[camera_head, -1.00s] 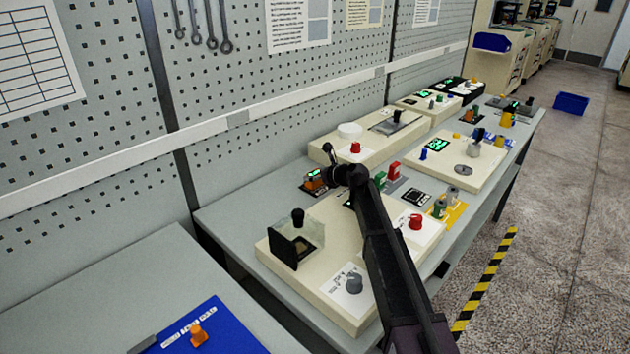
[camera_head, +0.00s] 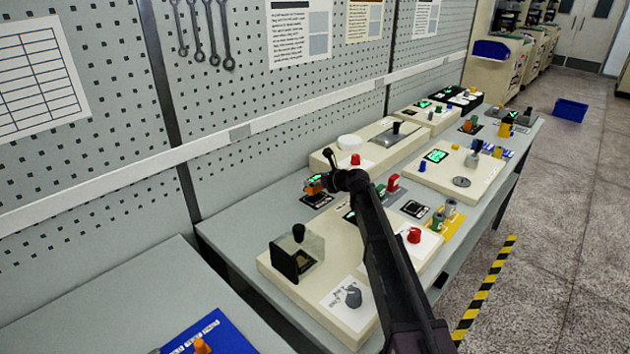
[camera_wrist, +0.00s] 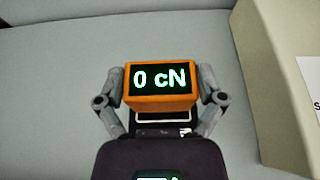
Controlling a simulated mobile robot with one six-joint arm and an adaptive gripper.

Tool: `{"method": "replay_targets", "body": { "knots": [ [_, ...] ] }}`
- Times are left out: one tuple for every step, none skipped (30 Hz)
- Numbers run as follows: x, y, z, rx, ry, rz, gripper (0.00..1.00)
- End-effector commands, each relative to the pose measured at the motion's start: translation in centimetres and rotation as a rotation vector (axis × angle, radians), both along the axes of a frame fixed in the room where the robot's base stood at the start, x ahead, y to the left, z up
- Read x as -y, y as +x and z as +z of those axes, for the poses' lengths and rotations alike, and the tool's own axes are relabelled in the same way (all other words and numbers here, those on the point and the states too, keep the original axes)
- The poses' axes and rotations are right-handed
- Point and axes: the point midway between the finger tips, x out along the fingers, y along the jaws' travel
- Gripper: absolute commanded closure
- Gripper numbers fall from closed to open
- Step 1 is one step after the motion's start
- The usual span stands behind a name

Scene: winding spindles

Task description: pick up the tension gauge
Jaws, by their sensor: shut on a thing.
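The tension gauge (camera_wrist: 160,84) is an orange box with a dark display that reads "0 cN" in the wrist view. My gripper (camera_wrist: 160,90) is shut on it, with one grey finger against each side. In the head view the gauge (camera_head: 314,184) is a small orange shape at the end of my arm, with my gripper (camera_head: 325,180) beside it. A dark pad with a white outline (camera_wrist: 160,118) shows just below the gauge in the wrist view. I cannot tell exactly how high the gauge is above the bench.
The grey bench (camera_head: 228,219) has bare room left of the gauge. A cream panel (camera_head: 345,318) with knobs lies in front, and another cream unit (camera_head: 340,160) stands behind. A perforated wall board (camera_head: 290,125) runs along the back. A blue bin (camera_head: 570,110) is on the floor.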

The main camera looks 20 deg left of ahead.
Motion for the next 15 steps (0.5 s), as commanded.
{"method": "replay_targets", "body": {
  "knots": [
    [0.0, 0.0, 1.1, 0.0, 0.0, 0.0, 0.71],
    [0.0, 0.0, 1.5, 0.0, 0.0, 0.0, 0.71],
    [0.0, 0.0, 1.9, 0.0, 0.0, 0.0, 0.71],
    [0.0, 0.0, 2.2, 0.0, 0.0, 0.0, 0.71],
    [0.0, 0.0, 2.6, 0.0, 0.0, 0.0, 0.71],
    [0.0, 0.0, 3.0, 0.0, 0.0, 0.0, 0.71],
    [0.0, 0.0, 3.3, 0.0, 0.0, 0.0, 0.71],
    [0.0, 0.0, 3.6, 0.0, 0.0, 0.0, 0.71],
    [0.0, 0.0, 4.0, -0.001, 0.0, 0.0, 0.71],
    [0.0, 0.0, 4.3, -0.001, 0.0, 0.0, 0.71],
    [0.0, 0.0, 4.6, 0.0, 0.0, -0.001, 0.71],
    [0.0, 0.0, 5.0, 0.0, 0.0, -0.001, 0.71],
    [0.0, 0.0, 5.2, -0.001, 0.0, 0.0, 0.71],
    [0.0, 0.0, 5.5, 0.0, 0.0, -0.001, 0.71],
    [0.0, 0.0, 5.7, 0.0, 0.0, -0.001, 0.71]
  ]
}}
